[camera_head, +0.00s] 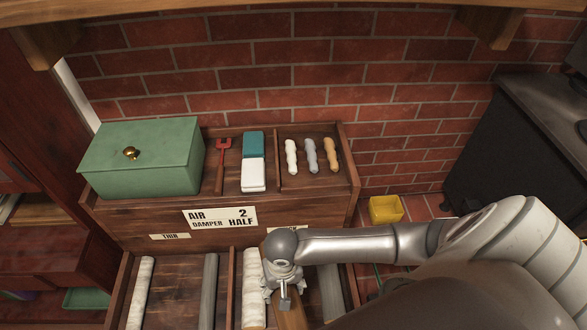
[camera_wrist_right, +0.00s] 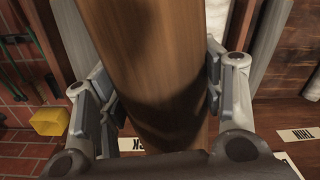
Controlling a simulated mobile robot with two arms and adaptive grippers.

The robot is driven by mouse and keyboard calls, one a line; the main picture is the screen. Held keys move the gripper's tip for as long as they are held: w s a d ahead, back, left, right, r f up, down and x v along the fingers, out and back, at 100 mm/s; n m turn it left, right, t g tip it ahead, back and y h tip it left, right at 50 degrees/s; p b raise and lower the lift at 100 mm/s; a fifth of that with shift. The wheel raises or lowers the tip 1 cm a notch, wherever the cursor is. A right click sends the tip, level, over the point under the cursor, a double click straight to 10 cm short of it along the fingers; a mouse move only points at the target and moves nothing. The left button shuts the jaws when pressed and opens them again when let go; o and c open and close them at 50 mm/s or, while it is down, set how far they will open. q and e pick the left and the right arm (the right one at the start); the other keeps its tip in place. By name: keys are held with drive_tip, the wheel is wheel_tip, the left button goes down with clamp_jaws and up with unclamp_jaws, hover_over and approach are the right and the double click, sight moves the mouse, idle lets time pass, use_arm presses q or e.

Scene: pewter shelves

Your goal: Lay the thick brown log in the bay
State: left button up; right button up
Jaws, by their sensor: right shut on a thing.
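The thick brown log (camera_head: 291,314) is mostly hidden under my right gripper (camera_head: 284,280) in the head view. In the right wrist view the brown log (camera_wrist_right: 148,60) runs through the middle, with the right gripper's (camera_wrist_right: 158,90) fingers closed on both its sides. It lies lengthwise over the right bay of the lower tray (camera_head: 234,290), between a thick pale log (camera_head: 252,285) and a thick grey log (camera_head: 331,290). I cannot tell whether it touches the bay floor. My left gripper is not in view.
The left bay holds a thin pale log (camera_head: 141,290) and a thin grey log (camera_head: 209,290). A plate reading THIN (camera_head: 170,237) marks it. Behind, the shelf bears a green box (camera_head: 145,160), a red tool and small handles. A yellow bin (camera_head: 386,209) stands right.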

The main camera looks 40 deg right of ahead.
drive_tip(key=s+f+p, duration=0.1)
drive_tip(key=s+f+m+p, duration=0.1)
drive_tip(key=s, duration=0.1)
drive_tip(key=s+f+m+p, duration=0.1)
drive_tip(key=s+p, duration=0.1)
drive_tip(key=shift+s+a+f, duration=0.15)
drive_tip(key=shift+a+f, duration=0.15)
drive_tip(key=shift+f, duration=0.1)
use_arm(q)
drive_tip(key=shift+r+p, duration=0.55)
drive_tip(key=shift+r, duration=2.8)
use_arm(e)
drive_tip(key=shift+w+d+f+b, duration=2.6)
drive_tip(key=shift+w+d+f, duration=0.55)
drive_tip(key=shift+w, duration=1.7)
use_arm(q)
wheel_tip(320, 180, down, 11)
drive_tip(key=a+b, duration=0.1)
drive_tip(key=b, duration=0.4)
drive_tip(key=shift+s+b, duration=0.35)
use_arm(e)
drive_tip(key=shift+f, duration=4.1)
drive_tip(key=o, duration=1.5)
drive_tip(key=shift+o, duration=0.4)
